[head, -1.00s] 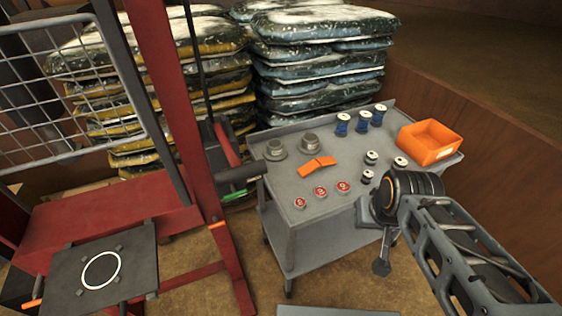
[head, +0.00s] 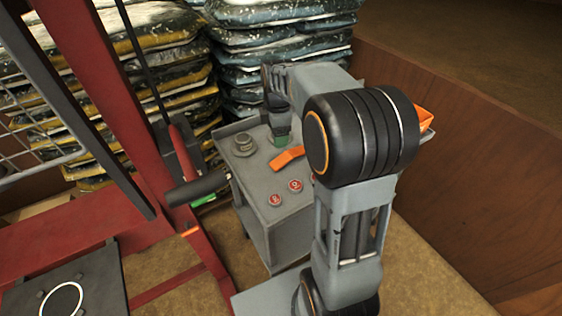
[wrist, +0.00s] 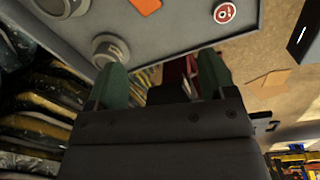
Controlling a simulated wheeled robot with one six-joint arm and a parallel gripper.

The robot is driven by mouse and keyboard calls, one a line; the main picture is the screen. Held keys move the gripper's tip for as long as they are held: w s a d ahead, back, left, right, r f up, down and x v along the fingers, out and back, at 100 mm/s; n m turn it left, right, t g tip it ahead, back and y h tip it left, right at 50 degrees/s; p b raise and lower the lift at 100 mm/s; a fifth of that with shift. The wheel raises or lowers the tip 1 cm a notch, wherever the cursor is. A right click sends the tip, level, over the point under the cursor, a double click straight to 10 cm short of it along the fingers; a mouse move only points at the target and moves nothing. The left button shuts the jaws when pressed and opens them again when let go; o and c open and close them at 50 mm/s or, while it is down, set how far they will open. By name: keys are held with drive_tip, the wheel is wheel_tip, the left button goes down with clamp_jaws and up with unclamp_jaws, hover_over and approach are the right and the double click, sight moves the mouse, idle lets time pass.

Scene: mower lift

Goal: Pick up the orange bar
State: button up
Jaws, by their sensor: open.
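The orange bar (head: 287,158) lies on top of the grey cart, right beside my gripper in the head view. In the wrist view, an end of the bar (wrist: 147,5) shows at the top edge, past the fingertips; the rest is cut off. My gripper (wrist: 164,80) is open, with its two green finger pads apart and nothing seen between them. In the head view the gripper (head: 281,136) is at the bar's far side, above the cart top, partly covered by my own arm.
The grey cart (head: 252,172) also holds a grey stepped knob (head: 243,145) and red-topped round pieces (head: 295,186). An orange bin (head: 425,117) shows behind my arm. The red lift frame (head: 150,190) stands left. Stacked bags (head: 280,45) rise behind the cart.

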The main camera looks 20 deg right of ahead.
drive_tip(key=w+d+f+n, duration=0.3)
drive_tip(key=w+f+n, duration=0.1)
hover_over(281, 159)
drive_tip(key=shift+g, duration=0.4)
wheel_tip(281, 159, down, 7)
drive_tip(key=shift+s+r, duration=0.1)
drive_tip(key=shift+r, duration=0.1)
drive_tip(key=shift+f+p, duration=0.5)
drive_tip(key=shift+f, duration=2.7)
drive_tip(key=shift+a, duration=0.1)
drive_tip(key=shift+c, duration=0.3)
drive_tip(key=shift+r, duration=0.1)
drive_tip(key=c, duration=1.3)
